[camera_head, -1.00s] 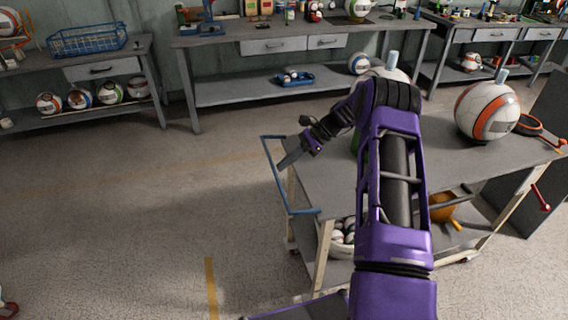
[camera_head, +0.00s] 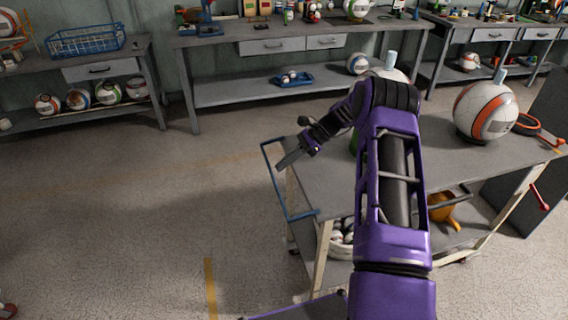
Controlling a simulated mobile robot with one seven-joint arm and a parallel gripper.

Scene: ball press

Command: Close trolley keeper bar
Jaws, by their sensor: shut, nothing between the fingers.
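The trolley (camera_head: 335,178) is a grey-topped cart with cream legs, standing right of centre. A blue bar frame (camera_head: 276,184) sticks out from its left end; I cannot tell whether this is the keeper bar. A red-handled lever (camera_head: 540,197) shows at the trolley's right side. My gripper (camera_head: 284,163) is shut and empty, pointing left over the trolley's left end, close to the blue bar. I cannot tell whether it touches the bar. My purple arm hides the middle of the trolley top.
A white and orange ball (camera_head: 486,110) and a red-orange ring (camera_head: 528,126) are at the trolley's right end. A white bin of balls (camera_head: 343,246) and an orange object (camera_head: 442,208) sit on its lower shelf. Workbenches (camera_head: 215,92) line the back.

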